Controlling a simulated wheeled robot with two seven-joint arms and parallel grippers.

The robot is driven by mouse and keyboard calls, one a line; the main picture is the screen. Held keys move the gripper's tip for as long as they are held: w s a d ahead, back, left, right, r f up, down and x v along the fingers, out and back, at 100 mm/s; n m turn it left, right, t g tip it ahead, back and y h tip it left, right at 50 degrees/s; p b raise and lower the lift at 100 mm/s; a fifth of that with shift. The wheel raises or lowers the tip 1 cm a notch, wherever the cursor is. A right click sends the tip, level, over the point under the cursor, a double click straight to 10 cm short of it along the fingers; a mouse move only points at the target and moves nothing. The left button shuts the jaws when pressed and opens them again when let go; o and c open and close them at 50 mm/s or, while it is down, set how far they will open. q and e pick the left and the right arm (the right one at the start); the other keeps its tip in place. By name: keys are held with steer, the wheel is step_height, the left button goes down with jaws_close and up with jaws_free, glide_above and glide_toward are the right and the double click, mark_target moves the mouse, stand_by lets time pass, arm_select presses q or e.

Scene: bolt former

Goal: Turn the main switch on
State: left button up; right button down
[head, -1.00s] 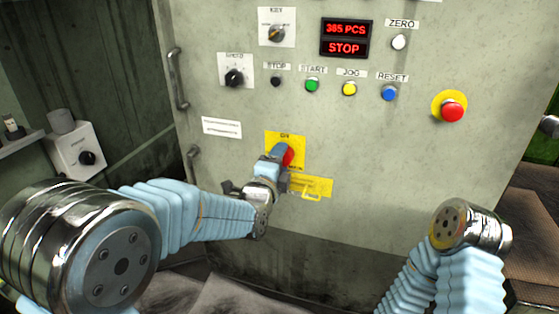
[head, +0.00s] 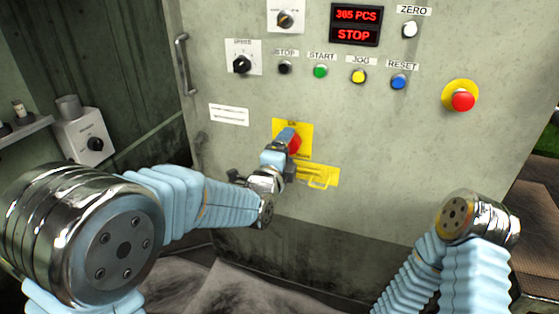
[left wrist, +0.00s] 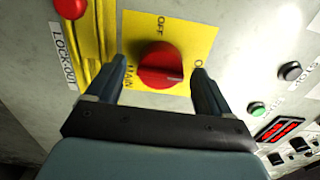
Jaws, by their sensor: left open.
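The main switch is a red rotary knob (left wrist: 160,65) on a yellow plate (left wrist: 188,35). In the left wrist view the plate reads "OFF" and "MAIN", with an "O" partly hidden by a finger at right. A pale mark on the knob lies on its right side, toward that lettering. In the head view the knob (head: 295,144) shows partly behind my gripper. My left gripper (left wrist: 159,69) is open, its two fingers on either side of the knob. I cannot tell whether they touch it. It also shows in the head view (head: 285,146). My right gripper is not in view.
Above are several buttons, an emergency stop (head: 462,99) and a display (head: 356,25) reading "STOP". A handle (head: 183,65) sticks out at left. The panel right of the switch is bare.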

arm_select(q)
steer(key=v, duration=1.3)
steer(key=shift+p, duration=0.45)
steer(key=s+a+f+n+g+y+p, duration=0.1)
steer(key=a+f+n+g+y, duration=0.25)
steer(key=f, duration=0.85)
steer(key=a+f+n+g+h+p, duration=0.15)
steer(key=f+n+g, duration=0.45)
steer(key=f, duration=0.6)
steer(key=s+a+f+n+g, duration=0.2)
steer(key=s+f+n+g, duration=0.5)
steer(key=s+f+n, duration=0.7)
step_height(320, 180, down, 3)
steer(key=s, duration=0.2)
steer(key=shift+s+h, duration=0.3)
steer(key=shift+s, duration=0.05)
